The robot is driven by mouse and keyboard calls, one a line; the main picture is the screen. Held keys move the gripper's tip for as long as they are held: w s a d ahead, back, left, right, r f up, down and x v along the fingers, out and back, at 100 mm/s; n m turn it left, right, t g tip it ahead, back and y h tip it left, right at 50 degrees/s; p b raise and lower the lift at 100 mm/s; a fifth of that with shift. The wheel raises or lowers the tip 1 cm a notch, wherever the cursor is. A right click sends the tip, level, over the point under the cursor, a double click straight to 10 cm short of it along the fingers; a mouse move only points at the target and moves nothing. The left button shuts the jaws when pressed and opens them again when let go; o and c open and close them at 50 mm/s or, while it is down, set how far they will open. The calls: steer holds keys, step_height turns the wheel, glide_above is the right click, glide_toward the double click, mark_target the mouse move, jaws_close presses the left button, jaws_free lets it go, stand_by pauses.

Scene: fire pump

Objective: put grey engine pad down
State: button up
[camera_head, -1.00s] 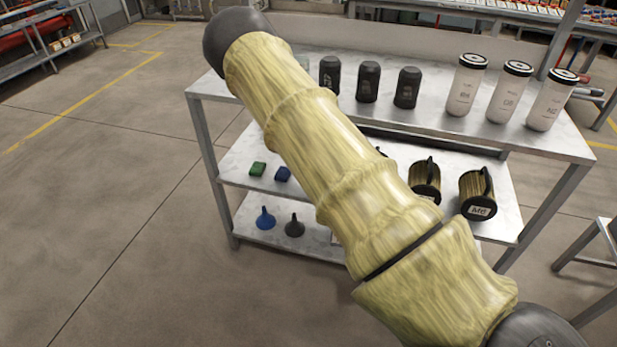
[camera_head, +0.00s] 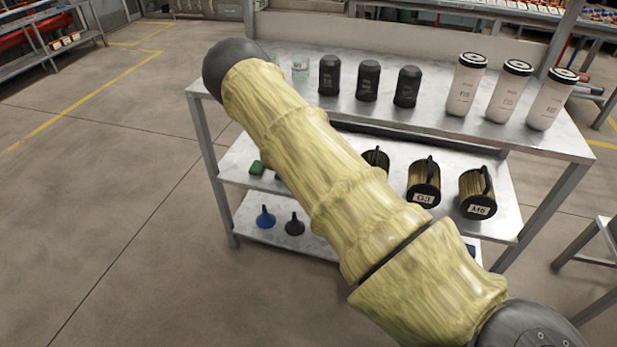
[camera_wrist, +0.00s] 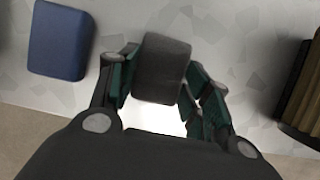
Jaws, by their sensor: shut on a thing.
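The grey engine pad (camera_wrist: 162,69) is a small dark grey block with rounded corners. It shows in the wrist view between the fingers of my gripper (camera_wrist: 160,85), which is shut on it. A pale shelf surface lies behind the pad; I cannot tell whether the pad touches it. A blue pad (camera_wrist: 60,40) lies on that surface to the left, apart from my gripper. In the head view my arm hides the gripper and the grey pad. A green pad (camera_head: 256,168) shows on the middle shelf, left of my arm.
The metal shelf unit (camera_head: 520,142) carries black containers (camera_head: 368,82) and white canisters (camera_head: 515,90) on top. Black-ended jugs (camera_head: 424,185) stand on the middle shelf. A dark ribbed object (camera_wrist: 304,95) stands right of my gripper. Blue (camera_head: 265,217) and black (camera_head: 295,224) funnels are below.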

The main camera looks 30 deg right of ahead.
steer(key=o, duration=1)
steer(key=shift+r, duration=0.1)
steer(key=v, duration=1.2)
steer(key=s+a+f+n+g, duration=0.1)
steer(key=s+a+f+n, duration=0.1)
steer(key=s+f+n, duration=0.45)
steer(key=s+a+f+n+g, duration=0.1)
steer(key=s+f+n, duration=0.3)
steer(key=s+n, duration=0.6)
steer(key=s+a+f+n+g, duration=0.15)
steer(key=s+f+n, duration=0.35)
steer(key=s, duration=0.6)
steer(key=s+a+n+y, duration=0.1)
steer(key=s+a+n, duration=0.5)
steer(key=s+n, duration=0.1)
steer(key=s+a+f+n+y, duration=0.1)
steer(key=s+a+n, duration=0.6)
steer(key=n, duration=0.2)
steer(key=s+a+f+n+y, duration=0.1)
steer(key=s+a+n, duration=0.5)
steer(key=s+n, duration=0.1)
steer(key=shift+s+a+n+t+y, duration=0.15)
steer(key=shift+a+n+t+y, duration=0.2)
steer(key=shift+n, duration=0.2)
